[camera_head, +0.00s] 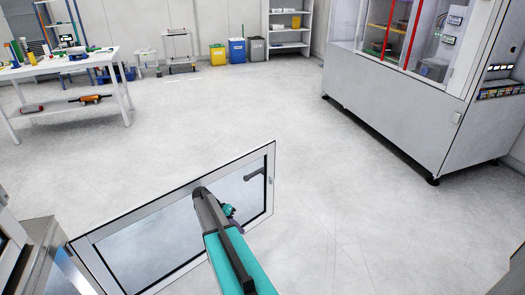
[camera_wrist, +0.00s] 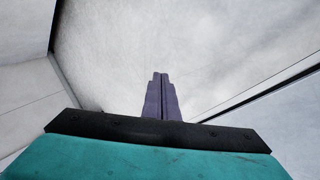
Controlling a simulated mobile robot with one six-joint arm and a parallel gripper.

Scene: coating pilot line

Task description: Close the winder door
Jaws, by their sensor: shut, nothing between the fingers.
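The winder door (camera_head: 150,241) is a light-framed glass panel at the lower left of the head view. It stands open, swung out from the metal cabinet (camera_head: 38,240) at the left edge. Its dark handle (camera_head: 254,174) is near the free right end. My gripper (camera_head: 237,228) is largely hidden by my teal and grey arm, which crosses in front of the door. In the wrist view, its purple fingers (camera_wrist: 160,76) are together and empty. A dark-edged glass panel, apparently the door (camera_wrist: 290,112), lies to their right. I cannot tell whether they touch it.
A large grey machine (camera_head: 410,105) stands at the upper right. A white workbench (camera_head: 62,64) with tools is at the upper left. Yellow (camera_head: 218,55) and blue (camera_head: 237,51) bins and a shelf (camera_head: 290,27) line the back wall. The middle floor is clear.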

